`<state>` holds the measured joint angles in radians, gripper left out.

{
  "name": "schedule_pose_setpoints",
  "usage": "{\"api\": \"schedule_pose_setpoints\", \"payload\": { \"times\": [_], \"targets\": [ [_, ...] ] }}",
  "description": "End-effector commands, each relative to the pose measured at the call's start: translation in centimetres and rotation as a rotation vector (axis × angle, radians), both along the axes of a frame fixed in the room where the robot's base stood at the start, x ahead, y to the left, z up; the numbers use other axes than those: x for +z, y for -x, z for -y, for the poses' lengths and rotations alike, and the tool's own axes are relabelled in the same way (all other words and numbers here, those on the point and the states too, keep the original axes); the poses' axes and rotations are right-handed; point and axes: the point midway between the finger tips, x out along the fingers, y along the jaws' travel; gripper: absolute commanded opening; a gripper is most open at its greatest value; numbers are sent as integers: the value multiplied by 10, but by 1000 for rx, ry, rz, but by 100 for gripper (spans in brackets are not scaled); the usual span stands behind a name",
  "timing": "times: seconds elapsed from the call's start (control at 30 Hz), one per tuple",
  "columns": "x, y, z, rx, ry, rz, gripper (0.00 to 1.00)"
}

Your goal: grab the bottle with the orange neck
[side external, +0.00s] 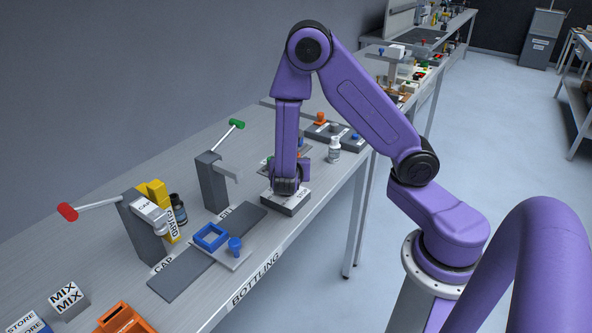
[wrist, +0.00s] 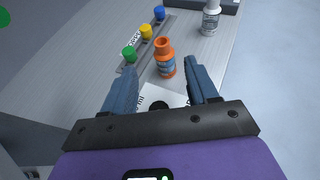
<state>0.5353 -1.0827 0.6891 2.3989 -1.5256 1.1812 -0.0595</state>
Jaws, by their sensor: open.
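The bottle with the orange neck (wrist: 166,66) stands upright in the wrist view, with an orange top and a blue-grey label band. My gripper (wrist: 162,84) is open, with one blue finger on each side of the picture. The bottle appears between and just past the fingertips, and no contact shows.
A white bottle (wrist: 211,19) stands at upper right, also in the side external view (side external: 334,150). Green (wrist: 128,54), yellow (wrist: 146,32) and blue (wrist: 159,13) caps sit in a row left of the orange neck. A green-handled press (side external: 212,180) stands left of my gripper.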

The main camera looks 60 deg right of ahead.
Motion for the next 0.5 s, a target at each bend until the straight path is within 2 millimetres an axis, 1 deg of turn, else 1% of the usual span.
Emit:
{"api": "schedule_pose_setpoints", "payload": {
  "times": [0.03, 0.3, 0.5],
  "targets": [
    [-4, -4, 10, -6, 0, 0, 58],
    [-24, -27, 49, -6, -1, 0, 58],
    [-32, -38, 67, -3, -2, 0, 58]
  ]
}}
